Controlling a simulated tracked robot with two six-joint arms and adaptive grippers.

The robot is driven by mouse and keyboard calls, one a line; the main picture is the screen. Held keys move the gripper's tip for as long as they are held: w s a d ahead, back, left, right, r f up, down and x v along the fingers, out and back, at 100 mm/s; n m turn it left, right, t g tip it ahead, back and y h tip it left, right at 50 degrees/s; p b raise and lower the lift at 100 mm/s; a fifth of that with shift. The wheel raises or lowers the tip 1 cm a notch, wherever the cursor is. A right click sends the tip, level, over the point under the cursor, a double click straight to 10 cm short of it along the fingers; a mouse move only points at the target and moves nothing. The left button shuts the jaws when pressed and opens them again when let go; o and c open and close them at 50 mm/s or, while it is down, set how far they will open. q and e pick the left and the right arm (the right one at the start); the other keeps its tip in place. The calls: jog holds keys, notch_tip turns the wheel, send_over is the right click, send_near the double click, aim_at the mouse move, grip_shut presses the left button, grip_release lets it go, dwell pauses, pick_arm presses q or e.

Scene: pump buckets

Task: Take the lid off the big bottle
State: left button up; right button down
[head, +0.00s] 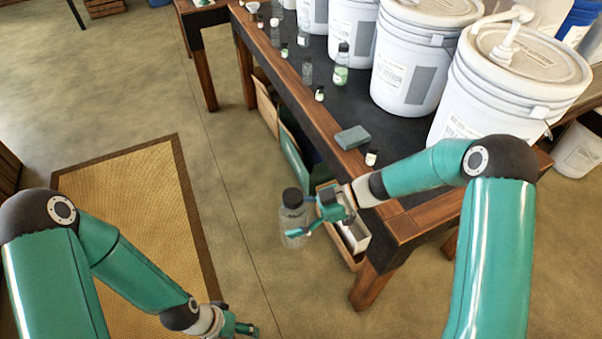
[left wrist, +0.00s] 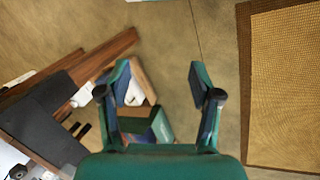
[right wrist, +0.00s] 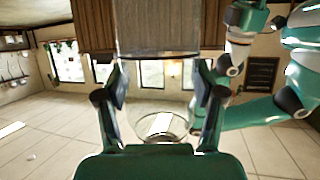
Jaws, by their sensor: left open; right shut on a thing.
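The big bottle (head: 294,222) is clear, with a black lid (head: 292,197) on its top. It is upright in the air in front of the wooden table's edge in the head view. My right gripper (head: 303,216) is shut around the bottle's body, below the lid. The clear bottle (right wrist: 158,42) also shows between the right fingers in the right wrist view, where the lid cannot be made out. My left gripper (head: 243,329) is low at the bottom of the head view, apart from the bottle. In the left wrist view, it (left wrist: 158,88) is open and empty.
The dark-topped wooden table (head: 408,226) holds several white pump buckets (head: 405,65), small bottles and a green block (head: 352,138). Boxes, including a green one (head: 293,150), stand below the table. A woven mat (head: 120,205) lies left on open floor.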

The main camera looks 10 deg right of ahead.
pick_arm(q)
jog(key=w+r+m+g+y, duration=0.2)
jog(key=w+r+m, duration=0.55)
jog(key=m, duration=0.75)
jog(key=w+r+m+g+y, duration=0.1)
jog(key=w+r+m+g, duration=0.1)
jog(key=w+r+m, duration=0.9)
notch_tip(320, 180, up, 17)
jog(key=m+t+y, duration=0.1)
jog(key=m+t, duration=0.4)
jog(key=m, duration=0.5)
send_over(298, 195)
jog(key=shift+w+a+r, duration=0.15)
jog(key=shift+w, duration=0.1)
jog(key=shift+s+d, duration=0.15)
jog(key=shift+d, duration=0.1)
jog(key=shift+f, duration=0.4)
notch_tip(298, 195, down, 7)
jog(key=shift+f, duration=0.1)
jog(key=shift+o, duration=0.8)
jog(key=shift+s+f+g, duration=0.1)
jog(key=shift+g, duration=0.2)
jog(key=c, duration=1.3)
jog(key=shift+a, duration=0.1)
grip_shut()
